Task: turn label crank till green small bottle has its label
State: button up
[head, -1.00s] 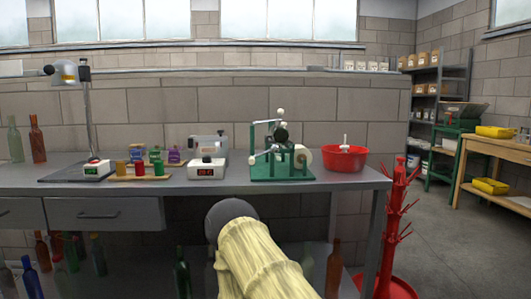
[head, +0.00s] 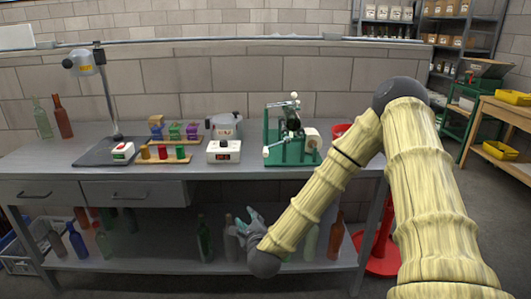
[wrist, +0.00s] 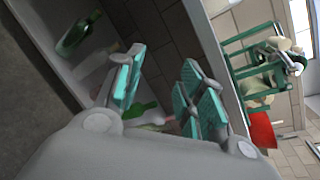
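The green label machine (head: 291,155) stands on the bench, with a white label roll (head: 312,138) at its right side and pale round knobs on its levers. One knob (head: 266,152) sits low at the front left. Which knob belongs to the crank, and whether a bottle lies in the machine, I cannot tell. My gripper (head: 246,226) is below the bench top, in front of the lower shelf, left of and below the machine. In the wrist view my gripper (wrist: 162,88) is open, with nothing held. The machine (wrist: 262,70) shows there at the right, on its side.
Green bottles (head: 203,240) and other bottles stand on the lower shelf near my gripper. The bench's front edge (head: 230,177) lies above it. A red bowl (head: 341,130) is partly hidden by my arm. Small racks, a lamp and two bottles stand left on the bench.

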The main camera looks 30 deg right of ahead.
aim_at(266, 156)
jog(key=w+d+r+m+h+p, duration=0.1)
jog(key=d+r+m+h+p, duration=0.1)
jog(key=d+r+m, duration=0.45)
jog(key=w+d+r+m+h+p, duration=0.1)
jog(key=d+r+m+h+p, duration=0.15)
jog(key=r, duration=0.75)
jog(key=shift+t, duration=0.3)
jog(key=p+x, duration=0.2)
jog(key=x, duration=0.8)
jog(key=shift+w+a+f, duration=0.1)
jog(key=shift+w+a, duration=0.05)
jog(key=shift+a, duration=0.05)
grip_shut()
